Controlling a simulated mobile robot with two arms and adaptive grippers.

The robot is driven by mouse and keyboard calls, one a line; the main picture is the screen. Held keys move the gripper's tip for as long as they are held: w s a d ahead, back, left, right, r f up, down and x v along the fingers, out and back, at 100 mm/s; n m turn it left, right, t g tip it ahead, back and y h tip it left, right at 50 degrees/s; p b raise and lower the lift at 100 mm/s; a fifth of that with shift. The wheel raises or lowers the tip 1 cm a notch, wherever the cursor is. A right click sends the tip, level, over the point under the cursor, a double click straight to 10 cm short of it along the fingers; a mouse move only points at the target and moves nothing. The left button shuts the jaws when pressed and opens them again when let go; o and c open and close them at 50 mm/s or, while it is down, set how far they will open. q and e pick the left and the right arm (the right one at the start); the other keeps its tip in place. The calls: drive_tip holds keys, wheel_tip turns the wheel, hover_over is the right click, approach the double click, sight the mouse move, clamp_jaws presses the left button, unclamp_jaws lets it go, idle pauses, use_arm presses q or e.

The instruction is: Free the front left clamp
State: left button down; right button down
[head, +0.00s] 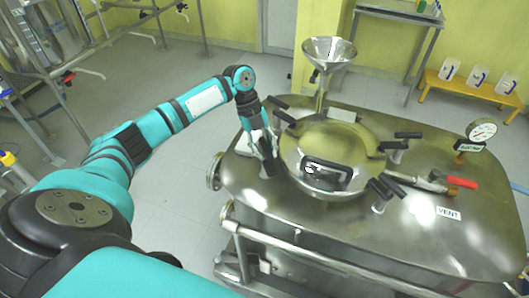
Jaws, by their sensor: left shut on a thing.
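A round steel manway lid (338,140) with a black handle (327,176) sits on top of the steel vessel (280,205). Black-handled clamps stand around its rim: one at the back left (282,114), one at the back right (396,145) and one at the front right (384,190). My left gripper (266,158) reaches down at the lid's left edge and is shut on the front left clamp. The gripper hides most of that clamp, so I cannot tell whether it is tight or loose. My right gripper is out of view.
A steel funnel (328,54) rises behind the lid. A red-handled valve (452,181), a pressure gauge (481,131) and a VENT label (447,213) are on the right of the vessel top. A steel rail (290,243) runs along the vessel's front.

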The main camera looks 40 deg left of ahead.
use_arm(q)
drive_tip(key=shift+w+r+m, duration=0.3)
drive_tip(key=shift+r+m, duration=0.05)
drive_tip(key=shift+m, duration=0.25)
drive_tip(key=c, duration=1.2)
unclamp_jaws()
drive_tip(key=shift+d+f, duration=0.1)
drive_tip(key=shift+c, duration=0.2)
drive_tip(key=shift+o, duration=0.3)
drive_tip(key=shift+f+g, duration=0.1)
drive_tip(key=shift+g, duration=0.2)
drive_tip(key=v, duration=1.2)
drive_tip(key=shift+d, duration=0.1)
